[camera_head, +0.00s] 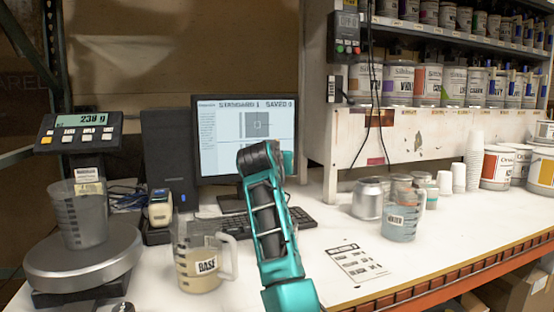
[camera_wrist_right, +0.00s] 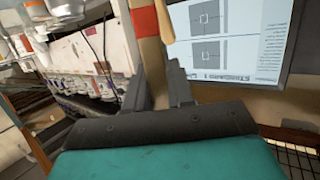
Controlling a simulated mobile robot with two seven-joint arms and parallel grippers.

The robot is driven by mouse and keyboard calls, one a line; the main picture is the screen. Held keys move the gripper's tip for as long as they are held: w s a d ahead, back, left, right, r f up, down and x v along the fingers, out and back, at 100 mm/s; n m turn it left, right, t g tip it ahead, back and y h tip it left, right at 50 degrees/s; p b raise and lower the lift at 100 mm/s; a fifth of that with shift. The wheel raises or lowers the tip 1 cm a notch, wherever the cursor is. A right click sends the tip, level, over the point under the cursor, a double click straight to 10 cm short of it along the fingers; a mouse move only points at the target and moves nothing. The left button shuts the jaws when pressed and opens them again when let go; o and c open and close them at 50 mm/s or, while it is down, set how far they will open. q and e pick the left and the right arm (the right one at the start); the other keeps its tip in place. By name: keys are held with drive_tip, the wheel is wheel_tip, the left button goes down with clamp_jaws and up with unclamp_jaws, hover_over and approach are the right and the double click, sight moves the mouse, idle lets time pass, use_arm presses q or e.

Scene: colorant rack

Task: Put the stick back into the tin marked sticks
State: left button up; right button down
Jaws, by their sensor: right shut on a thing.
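In the right wrist view, my right gripper (camera_wrist_right: 157,88) is shut on a tan wooden stick (camera_wrist_right: 150,55), which runs up between the two dark fingers and out of the top of the picture. In the head view, my teal right arm rises in front of the monitor and keyboard; its fingers and the stick are hidden there. No tin with a readable "sticks" label shows. A plain shiny metal tin (camera_head: 368,199) stands on the right part of the bench, its marking not readable. My left gripper is not in view.
A BASE jug (camera_head: 200,268) stands just left of my arm, and a WATER jug (camera_head: 402,222) is to the right. A scale (camera_head: 85,262) holding a grey jug is at the left. A printed sheet (camera_head: 357,263) lies on clear bench. Shelves of cans (camera_head: 428,85) are behind.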

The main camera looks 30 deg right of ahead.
use_arm(q)
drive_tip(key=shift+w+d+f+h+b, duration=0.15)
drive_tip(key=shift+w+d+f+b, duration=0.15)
drive_tip(key=shift+b, duration=0.35)
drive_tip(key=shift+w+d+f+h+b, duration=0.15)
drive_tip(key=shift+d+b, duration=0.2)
drive_tip(key=shift+b, duration=0.25)
use_arm(e)
drive_tip(key=shift+f, duration=2.9)
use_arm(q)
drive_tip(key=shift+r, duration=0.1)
use_arm(e)
drive_tip(key=c, duration=0.9)
unclamp_jaws()
